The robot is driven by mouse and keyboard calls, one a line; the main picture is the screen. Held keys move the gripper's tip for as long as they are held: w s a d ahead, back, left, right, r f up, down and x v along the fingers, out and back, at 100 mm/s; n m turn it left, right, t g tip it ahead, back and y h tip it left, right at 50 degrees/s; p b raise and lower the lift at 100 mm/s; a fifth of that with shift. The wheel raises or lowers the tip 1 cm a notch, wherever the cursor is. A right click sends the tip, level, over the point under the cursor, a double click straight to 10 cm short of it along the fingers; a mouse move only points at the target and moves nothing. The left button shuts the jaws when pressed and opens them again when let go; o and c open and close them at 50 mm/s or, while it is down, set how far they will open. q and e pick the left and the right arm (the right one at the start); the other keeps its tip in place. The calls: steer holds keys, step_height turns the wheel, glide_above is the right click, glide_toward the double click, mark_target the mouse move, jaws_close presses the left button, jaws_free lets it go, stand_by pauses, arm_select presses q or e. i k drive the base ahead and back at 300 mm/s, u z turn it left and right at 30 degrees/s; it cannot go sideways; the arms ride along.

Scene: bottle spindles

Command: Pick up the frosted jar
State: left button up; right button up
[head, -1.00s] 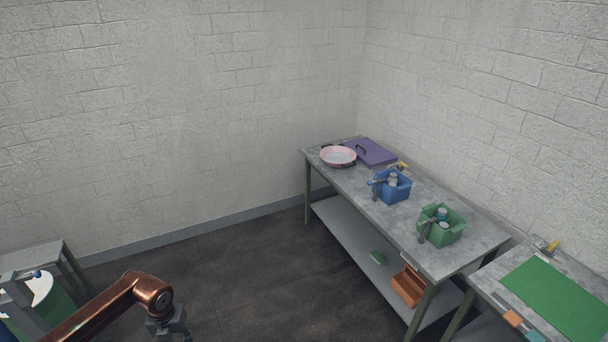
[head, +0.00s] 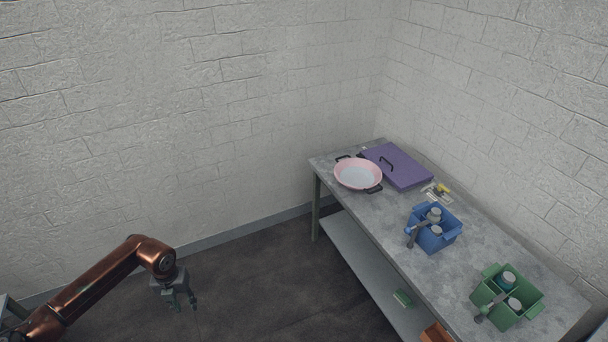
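A blue caddy (head: 447,240) on the grey table holds two small jars with pale grey tops, a rear jar (head: 433,215) and a front jar (head: 436,231). My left gripper (head: 184,305) hangs over the floor at lower left, well away from the table, fingers down, apart and empty. My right gripper is not in view.
The grey table (head: 385,222) stands along the right wall, with a lower shelf. A pink pan (head: 358,174) and a purple case (head: 400,168) lie at its far end. An orange bin (head: 436,333) is on the shelf. The floor between my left arm and the table is clear.

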mark_target(434, 217)
steer(key=i, duration=2.85)
steer(key=z, duration=2.35)
steer(key=i, duration=0.35)
steer(key=z, duration=1.6)
